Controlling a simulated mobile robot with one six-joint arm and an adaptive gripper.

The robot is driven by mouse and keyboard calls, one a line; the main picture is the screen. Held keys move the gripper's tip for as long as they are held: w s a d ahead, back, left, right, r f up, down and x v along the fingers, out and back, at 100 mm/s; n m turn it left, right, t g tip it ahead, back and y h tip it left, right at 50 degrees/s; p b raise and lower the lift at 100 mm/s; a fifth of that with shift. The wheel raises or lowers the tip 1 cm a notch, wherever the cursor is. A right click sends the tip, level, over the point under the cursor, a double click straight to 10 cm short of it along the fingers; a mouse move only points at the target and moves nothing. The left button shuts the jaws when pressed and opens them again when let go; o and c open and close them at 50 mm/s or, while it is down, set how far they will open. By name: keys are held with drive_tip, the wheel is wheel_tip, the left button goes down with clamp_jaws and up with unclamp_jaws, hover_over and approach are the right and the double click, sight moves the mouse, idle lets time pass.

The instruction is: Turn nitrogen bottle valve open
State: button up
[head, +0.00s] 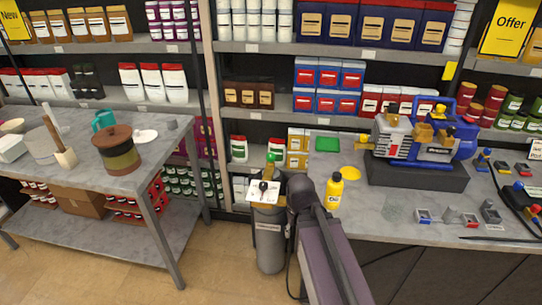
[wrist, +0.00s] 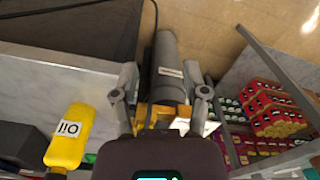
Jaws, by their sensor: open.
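The nitrogen bottle is a grey upright cylinder (head: 269,240) with a pale label, standing on the floor left of the workbench. In the head view its top has a yellow bracket, a white plate (head: 262,192) and a green knob (head: 270,158). In the wrist view the grey bottle (wrist: 168,70) lies beyond my gripper (wrist: 167,84), with the yellow bracket (wrist: 160,113) between the two spread fingers. My gripper is open, close over the bottle's top. Contact cannot be told. In the wrist view my gripper's body hides part of the top.
The workbench (head: 380,225) on the right holds a yellow oil bottle (head: 333,190), a blue pump (head: 430,135) and small parts. A grey table (head: 100,185) with pots stands at left. Stocked shelves close off the back. Tiled floor (head: 215,262) is clear between table and bottle.

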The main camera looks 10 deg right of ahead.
drive_tip(key=o, duration=0.3)
drive_tip(key=shift+w, duration=0.1)
drive_tip(key=shift+o, duration=0.2)
wheel_tip(320, 180, up, 10)
drive_tip(key=m+p, duration=0.6)
drive_tip(key=p, duration=0.4)
hover_over(271, 155)
drive_tip(key=shift+w+f, duration=0.1)
drive_tip(key=shift+w, duration=0.05)
drive_tip(key=shift+f, duration=0.15)
wheel_tip(271, 155, down, 14)
drive_tip(key=b, duration=1.4)
drive_tip(key=shift+r, duration=0.25)
drive_tip(key=c, duration=1.1)
drive_tip(key=shift+d, duration=0.2)
drive_tip(key=shift+c, duration=0.2)
drive_tip(key=shift+a, duration=0.15)
